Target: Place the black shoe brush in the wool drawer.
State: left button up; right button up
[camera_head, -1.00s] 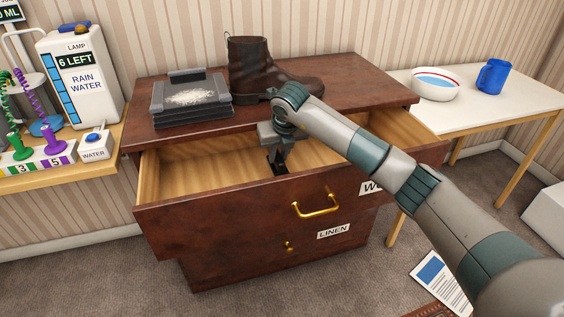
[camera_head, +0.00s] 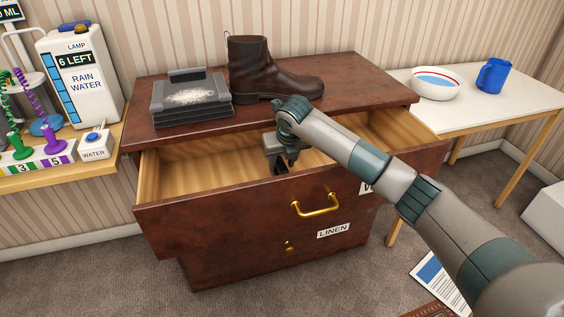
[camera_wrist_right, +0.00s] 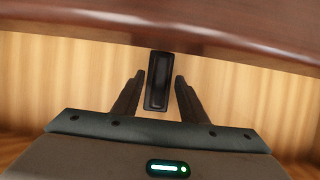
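The black shoe brush (camera_wrist_right: 158,82) shows in the right wrist view as a dark oblong block between the two fingers. A gap shows on each side of it, and wood lies behind it. My right gripper (camera_wrist_right: 160,76) is open around the brush. In the head view the right gripper (camera_head: 281,168) points down inside the open top drawer (camera_head: 215,172), behind its front. I cannot tell whether the brush touches the drawer floor. The drawer's label (camera_head: 366,187) is mostly hidden by my right arm. My left gripper is not in view.
A brown boot (camera_head: 265,75) and a grey-black case (camera_head: 190,100) stand on the dresser top. The LINEN drawer (camera_head: 270,248) below is shut. A side table (camera_head: 520,100) at right holds a bowl (camera_head: 436,88) and a blue mug (camera_head: 492,76). The drawer's left part is bare.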

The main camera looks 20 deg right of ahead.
jog(key=shift+r, duration=0.2)
jog(key=shift+r, duration=0.15)
jog(key=v, duration=1.1)
jog(key=shift+s+r, duration=0.25)
dwell(0.7)
dwell(0.3)
